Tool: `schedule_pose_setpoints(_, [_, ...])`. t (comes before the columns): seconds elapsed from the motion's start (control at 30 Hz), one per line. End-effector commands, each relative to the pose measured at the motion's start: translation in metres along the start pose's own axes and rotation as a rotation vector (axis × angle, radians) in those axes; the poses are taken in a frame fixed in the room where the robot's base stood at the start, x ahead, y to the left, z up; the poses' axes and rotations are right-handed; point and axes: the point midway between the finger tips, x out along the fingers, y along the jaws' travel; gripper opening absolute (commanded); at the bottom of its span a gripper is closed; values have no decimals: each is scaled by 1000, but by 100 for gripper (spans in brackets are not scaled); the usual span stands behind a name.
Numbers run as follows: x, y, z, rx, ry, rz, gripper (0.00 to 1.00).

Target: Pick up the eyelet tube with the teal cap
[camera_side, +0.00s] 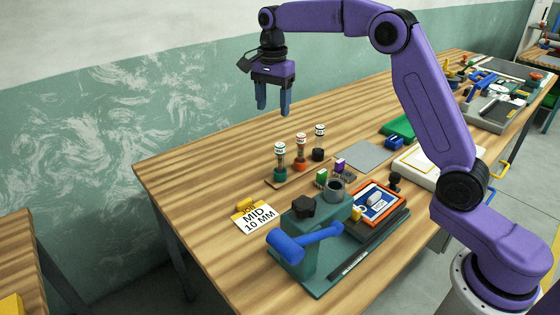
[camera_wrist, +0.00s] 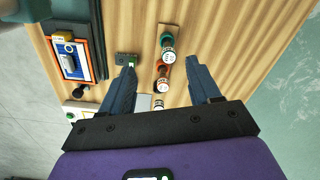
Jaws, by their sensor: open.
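The eyelet tube with the teal cap (camera_side: 280,162) stands upright at the near left end of a short row; its teal part is at the bottom and its top is whitish. An orange tube (camera_side: 300,153) and a black tube (camera_side: 319,144) stand beside it. In the wrist view the teal tube (camera_wrist: 167,50) is at the top of the row, with the orange tube (camera_wrist: 163,78) below it. My gripper (camera_side: 273,111) is open and empty, pointing down, well above the table and apart from the tubes. In the wrist view the row lies between my fingers (camera_wrist: 160,67).
A thin wooden strip (camera_side: 270,183) lies under the row. The table behind the row is clear.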

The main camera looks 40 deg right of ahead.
Motion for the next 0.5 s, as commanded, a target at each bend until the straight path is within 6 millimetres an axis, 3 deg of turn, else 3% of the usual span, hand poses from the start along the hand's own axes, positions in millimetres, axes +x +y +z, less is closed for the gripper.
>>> schedule_pose_setpoints(0.1, [3, -12, -28, 171, 0, 1, 62])
schedule_pose_setpoints(0.2, [4, -16, -42, 263, 0, 2, 62])
schedule_pose_setpoints(0.37, [8, -18, -52, 324, 0, 3, 62])
schedule_pose_setpoints(0.5, [26, -17, -53, 325, 0, 7, 62])
